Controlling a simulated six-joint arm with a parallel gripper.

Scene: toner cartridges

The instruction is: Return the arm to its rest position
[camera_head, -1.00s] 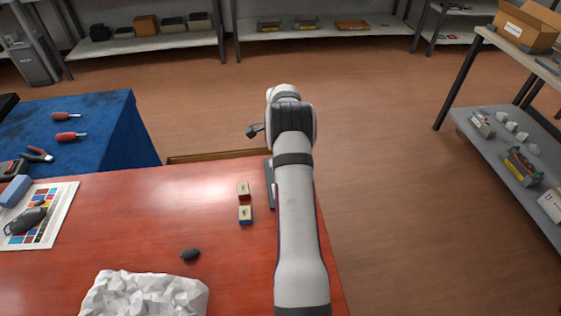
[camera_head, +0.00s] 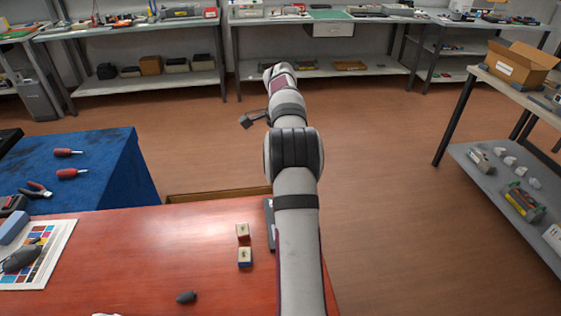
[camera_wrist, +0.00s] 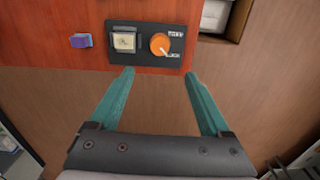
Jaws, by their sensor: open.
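My arm stretches away from the camera in the head view, and its far end is past the table's back edge. My gripper's fingers do not show there. In the wrist view my gripper (camera_wrist: 160,73) has two teal fingers spread apart, with nothing between them. A dark panel (camera_wrist: 117,57) lies on the red table beyond the fingertips. It has an orange knob (camera_wrist: 160,44) and a pale square piece (camera_wrist: 124,41) in a socket. In the head view my arm covers most of this panel (camera_head: 269,225). Two small cartridges (camera_head: 243,232) (camera_head: 245,257) sit left of it.
The red table (camera_head: 130,255) holds a dark rounded object (camera_head: 187,297) and a colour chart (camera_head: 60,255). A blue-covered table (camera_head: 115,165) with tools stands at left. Shelves (camera_head: 330,72) line the back, and a rack (camera_head: 490,160) stands at right. Open floor (camera_head: 390,170) lies between.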

